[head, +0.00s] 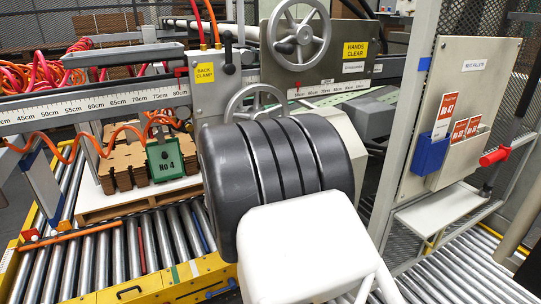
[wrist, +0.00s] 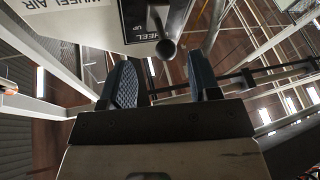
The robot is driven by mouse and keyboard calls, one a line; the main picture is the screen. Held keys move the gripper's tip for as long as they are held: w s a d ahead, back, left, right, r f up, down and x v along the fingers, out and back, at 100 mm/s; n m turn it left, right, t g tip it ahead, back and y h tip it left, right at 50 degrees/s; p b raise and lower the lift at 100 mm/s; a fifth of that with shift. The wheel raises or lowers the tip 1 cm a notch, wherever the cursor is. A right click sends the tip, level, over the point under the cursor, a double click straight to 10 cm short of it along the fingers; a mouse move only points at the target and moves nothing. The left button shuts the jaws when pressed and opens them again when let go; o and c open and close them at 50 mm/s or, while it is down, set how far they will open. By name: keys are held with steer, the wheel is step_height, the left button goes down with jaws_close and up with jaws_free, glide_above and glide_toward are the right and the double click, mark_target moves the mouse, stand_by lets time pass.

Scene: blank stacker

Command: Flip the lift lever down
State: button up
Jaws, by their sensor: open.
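In the wrist view, a lever with a dark round end (wrist: 166,48) sticks out beside a black label reading "UP". It is on a pale panel (wrist: 92,22) with "WHEEL AIR" lettering; I take it to be the lift lever. My gripper (wrist: 163,82) is open, its two dark ridged fingers apart with nothing between them. The lever end shows just beyond the fingertips, roughly in line with the gap; I cannot tell the exact distance. In the head view my own arm hides the gripper, and I cannot make out this lever there.
In the head view, a handwheel (head: 298,34) and a back clamp box (head: 208,84) with a black-knobbed lever stand behind my arm. Roller conveyors (head: 125,257) run at left and lower right. A grey panel (head: 463,90) with a red handle (head: 494,156) beside it stands at right.

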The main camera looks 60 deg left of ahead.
steer(key=shift+s+a+r+m+t, duration=0.55)
steer(key=shift+r+m, duration=0.2)
steer(key=shift+m, duration=0.15)
steer(key=shift+x, duration=3.9)
